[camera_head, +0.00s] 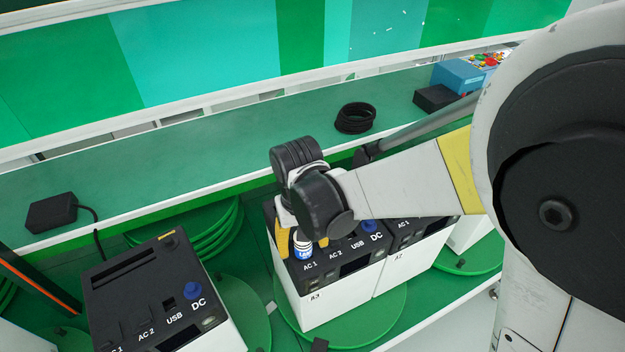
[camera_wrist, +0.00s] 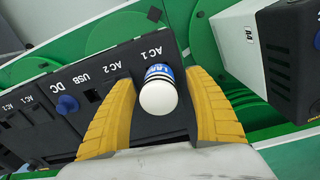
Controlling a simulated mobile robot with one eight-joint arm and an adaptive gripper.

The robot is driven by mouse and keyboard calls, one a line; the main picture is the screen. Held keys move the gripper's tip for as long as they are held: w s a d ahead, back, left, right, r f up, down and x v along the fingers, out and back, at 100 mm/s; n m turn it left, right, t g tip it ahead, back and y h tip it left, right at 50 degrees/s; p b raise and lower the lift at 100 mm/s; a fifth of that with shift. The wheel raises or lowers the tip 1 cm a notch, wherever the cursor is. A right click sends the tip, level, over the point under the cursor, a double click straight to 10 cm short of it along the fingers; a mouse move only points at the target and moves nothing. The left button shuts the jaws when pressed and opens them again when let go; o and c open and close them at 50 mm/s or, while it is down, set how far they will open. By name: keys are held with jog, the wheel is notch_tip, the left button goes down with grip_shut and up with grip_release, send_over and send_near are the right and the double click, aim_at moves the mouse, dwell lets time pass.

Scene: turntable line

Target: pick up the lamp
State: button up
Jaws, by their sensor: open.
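The lamp (camera_wrist: 158,92) is a small white bulb with a blue labelled band. It stands at the AC 1 spot on the black top of a white box (camera_head: 331,295); whether it is plugged in I cannot tell. It also shows in the head view (camera_head: 303,246), partly hidden by my gripper. My gripper (camera_wrist: 160,112) is open, with one yellow finger on each side of the lamp. A gap shows between the lamp and each finger in the wrist view. In the head view my gripper (camera_head: 301,243) reaches down over the AC 1 end of the box.
Another black-topped box (camera_head: 150,285) stands at the left, and one marked A2 (camera_head: 415,250) adjoins on the right. Green turntables (camera_head: 352,328) lie beneath. The shelf behind (camera_head: 225,150) holds a black adapter (camera_head: 52,212), a coiled cable (camera_head: 355,118) and a blue box (camera_head: 457,76).

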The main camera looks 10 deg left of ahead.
jog(key=shift+w+f, duration=0.1)
jog(key=shift+f, duration=0.5)
jog(key=shift+c, duration=0.2)
grip_shut()
